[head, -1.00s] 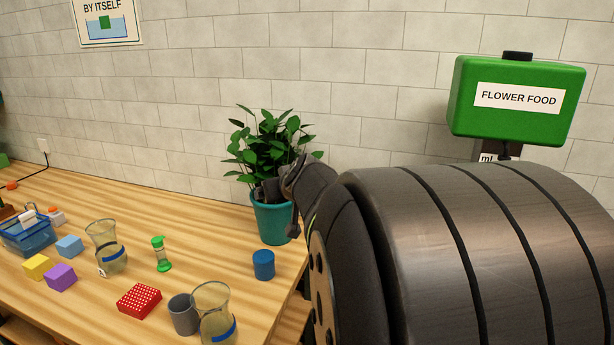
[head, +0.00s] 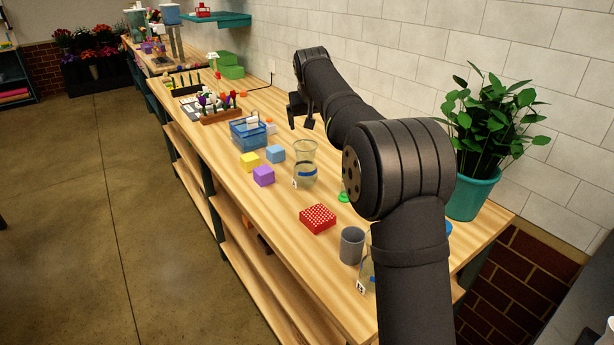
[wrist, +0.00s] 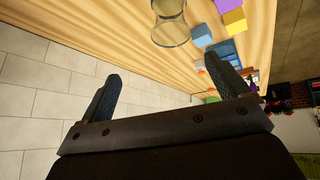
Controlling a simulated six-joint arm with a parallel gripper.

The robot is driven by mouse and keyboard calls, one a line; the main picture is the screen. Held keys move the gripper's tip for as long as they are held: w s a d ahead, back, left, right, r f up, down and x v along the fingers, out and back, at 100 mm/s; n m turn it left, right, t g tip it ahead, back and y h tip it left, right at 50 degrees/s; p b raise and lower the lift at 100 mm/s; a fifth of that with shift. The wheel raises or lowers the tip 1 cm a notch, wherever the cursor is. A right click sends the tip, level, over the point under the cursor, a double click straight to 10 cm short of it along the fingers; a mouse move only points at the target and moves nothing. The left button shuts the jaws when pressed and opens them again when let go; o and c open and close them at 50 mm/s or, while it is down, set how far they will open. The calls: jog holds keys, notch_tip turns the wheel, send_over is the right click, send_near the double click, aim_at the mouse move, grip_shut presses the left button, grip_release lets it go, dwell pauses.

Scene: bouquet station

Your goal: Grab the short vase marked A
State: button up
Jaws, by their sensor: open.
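A clear glass vase (head: 305,160) with a blue band and a small white tag near its base stands upright mid-table; its letter is too small to read surely. It also shows in the wrist view (wrist: 170,28), at the top edge, beyond my fingertips. A second glass vase (head: 367,270) with a white tag stands nearer the front, mostly hidden by my arm. I cannot tell for sure which is marked A. My gripper (head: 300,122) is open and empty, in the air above the table's wall side, apart from the vases. Its spread fingers show in the wrist view (wrist: 165,88).
Purple (head: 263,176), yellow (head: 250,161) and blue (head: 275,153) blocks lie left of the middle vase. A blue basket (head: 249,133) lies beyond; a potted plant (head: 472,196) stands at right.

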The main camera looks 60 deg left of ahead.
jog(key=s+a, duration=0.2)
send_near(306, 149)
jog(key=shift+s+a+f, duration=0.1)
jog(key=shift+s+f, duration=0.15)
jog(key=shift+f, duration=0.25)
jog(key=shift+s+f, duration=0.25)
jog(key=shift+f, duration=0.3)
jog(key=x, duration=0.5)
jog(key=shift+w+f, duration=0.35)
jog(key=shift+w, duration=0.1)
jog(key=shift+d, duration=0.25)
jog(key=c, duration=1.8)
jog(key=shift+c, duration=0.8)
jog(key=shift+r, duration=0.15)
